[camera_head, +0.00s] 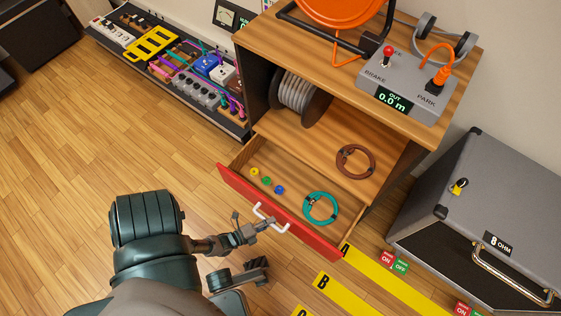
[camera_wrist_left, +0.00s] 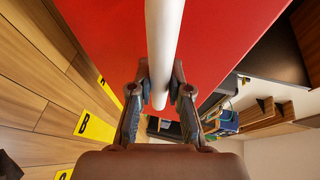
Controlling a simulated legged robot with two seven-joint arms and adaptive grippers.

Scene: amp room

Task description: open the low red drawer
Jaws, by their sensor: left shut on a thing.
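The low red drawer (camera_head: 309,231) is pulled out from the wooden cabinet, and its inside shows in the head view. Its white handle (camera_head: 270,217) is on the red front. My left gripper (camera_head: 266,224) is at the handle, shut on it. In the left wrist view the white handle (camera_wrist_left: 161,50) runs between the two fingers of my left gripper (camera_wrist_left: 160,88), with the red drawer front (camera_wrist_left: 105,30) behind it. A second gripper, partly seen, shows low in the head view (camera_head: 254,272); I cannot tell its jaw state.
In the drawer lie a teal cable coil (camera_head: 320,208) and small yellow, green and blue pieces. A brown coil (camera_head: 356,161) lies on the shelf above. A grey speaker cabinet (camera_head: 480,190) stands right. Yellow floor strips (camera_head: 345,296) lie in front. Wood floor at left is clear.

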